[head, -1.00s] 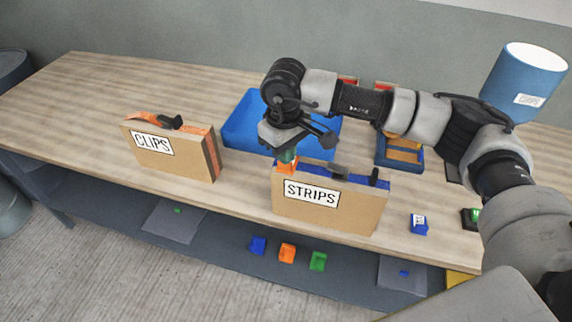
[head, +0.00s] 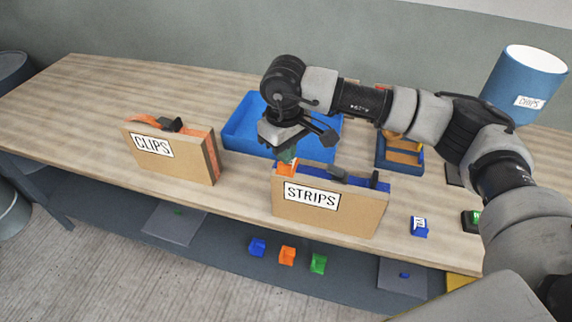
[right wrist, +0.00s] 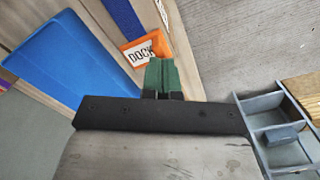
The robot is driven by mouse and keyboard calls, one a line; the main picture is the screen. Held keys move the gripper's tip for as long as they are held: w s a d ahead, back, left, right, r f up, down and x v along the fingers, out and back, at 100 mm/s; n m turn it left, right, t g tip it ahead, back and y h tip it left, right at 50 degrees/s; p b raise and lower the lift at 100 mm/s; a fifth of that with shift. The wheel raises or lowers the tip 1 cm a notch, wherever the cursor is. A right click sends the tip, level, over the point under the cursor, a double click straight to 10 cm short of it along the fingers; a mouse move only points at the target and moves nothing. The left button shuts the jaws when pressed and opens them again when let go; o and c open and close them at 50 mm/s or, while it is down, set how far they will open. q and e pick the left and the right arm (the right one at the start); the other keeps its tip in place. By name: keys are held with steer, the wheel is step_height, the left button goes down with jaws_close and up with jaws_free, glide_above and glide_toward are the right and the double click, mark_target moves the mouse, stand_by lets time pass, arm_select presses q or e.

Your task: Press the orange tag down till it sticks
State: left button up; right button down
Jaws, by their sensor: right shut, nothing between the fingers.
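The orange tag (head: 286,168) sits at the top left corner of the cardboard-coloured STRIPS holder (head: 330,205) in the head view. In the right wrist view my shut fingers (right wrist: 162,72) overlap the tag's lower right edge. I cannot tell whether they touch it. My left gripper is not in view.
A CLIPS holder (head: 170,160) stands to the left. A blue tray (head: 240,128) lies behind the arm. A blue CHIPS bin (head: 525,85) stands at the back right. Small blue, orange and green blocks lie on the lower shelf (head: 215,245). The table's left part is clear.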

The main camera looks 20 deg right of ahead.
steer(key=shift+r+p, duration=0.8)
steer(key=shift+r, duration=2.05)
steer(key=shift+f, duration=0.1)
